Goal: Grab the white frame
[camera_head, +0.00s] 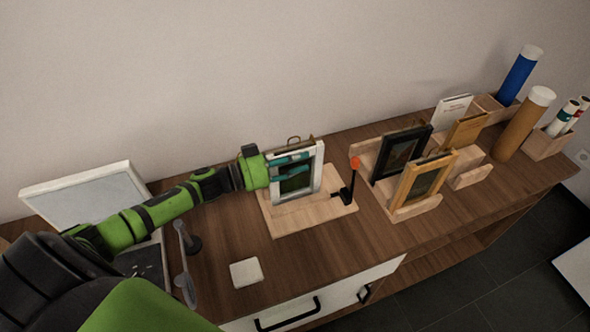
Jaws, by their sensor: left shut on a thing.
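The white frame (318,168) stands nearly upright on a light wooden board (290,222) in the middle of the table. It has a dark green picture inside. My left gripper (290,166) comes in from the left and is shut on the white frame, with its teal fingers across the frame's left part and front. The fingers hide some of the picture. My right gripper is not in view.
A small black post with an orange tip (354,165) rises at the board's right edge. A black frame (402,154) and a wooden frame (424,178) stand in holders to the right. A white square (246,272) lies in front. Tubes (525,124) stand far right.

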